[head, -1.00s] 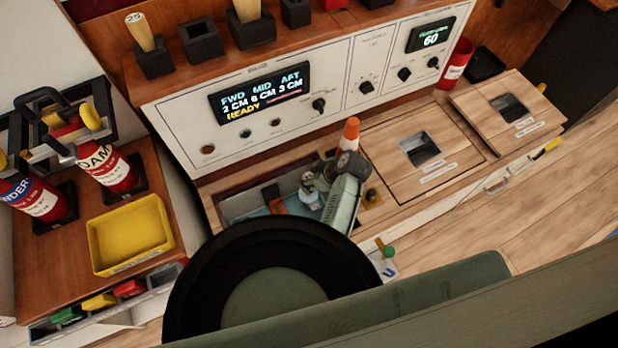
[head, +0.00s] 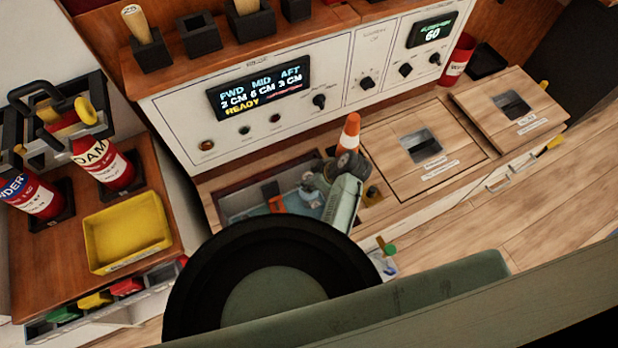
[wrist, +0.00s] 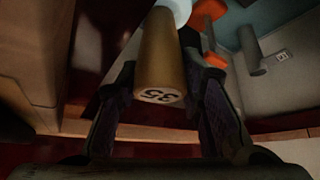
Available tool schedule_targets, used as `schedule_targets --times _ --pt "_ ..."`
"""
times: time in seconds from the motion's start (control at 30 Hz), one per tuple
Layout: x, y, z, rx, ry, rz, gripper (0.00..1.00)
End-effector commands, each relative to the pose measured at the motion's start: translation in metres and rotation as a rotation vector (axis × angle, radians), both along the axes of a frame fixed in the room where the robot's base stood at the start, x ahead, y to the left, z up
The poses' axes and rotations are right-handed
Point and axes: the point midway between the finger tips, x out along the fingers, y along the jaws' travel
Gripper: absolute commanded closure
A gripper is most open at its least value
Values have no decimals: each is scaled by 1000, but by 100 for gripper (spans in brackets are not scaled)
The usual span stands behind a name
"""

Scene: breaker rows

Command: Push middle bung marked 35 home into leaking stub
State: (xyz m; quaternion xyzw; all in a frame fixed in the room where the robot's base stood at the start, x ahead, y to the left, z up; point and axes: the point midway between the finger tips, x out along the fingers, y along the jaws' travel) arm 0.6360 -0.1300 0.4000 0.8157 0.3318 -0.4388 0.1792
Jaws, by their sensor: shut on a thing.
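The bung marked 35 (wrist: 162,60) is a tan tapered plug in the wrist view, its numbered end facing the camera. My gripper (wrist: 166,78) is shut on it, one dark finger on each side. The bung's far end meets or overlaps a pale blue-white part (wrist: 176,8), which may be the stub; I cannot tell how deep it sits. In the head view my arm reaches into the open floor hatch (head: 228,208), and its links hide the bung and fingers.
Orange parts (wrist: 208,12) and a grey stub-like fitting (wrist: 252,50) lie close to the right of the bung. The hatch edges surround my arm. A panel display (head: 258,95) reads FWD 2, MID 6, AFT 3 CM, READY. An orange cone (head: 349,133) stands behind my arm.

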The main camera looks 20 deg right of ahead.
Motion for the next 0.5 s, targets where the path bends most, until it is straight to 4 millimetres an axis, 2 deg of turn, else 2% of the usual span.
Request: schedule_targets --times 0.3,0.5 --pt "0 0 15 0 0 1 89" --pt "0 0 16 0 0 0 89"
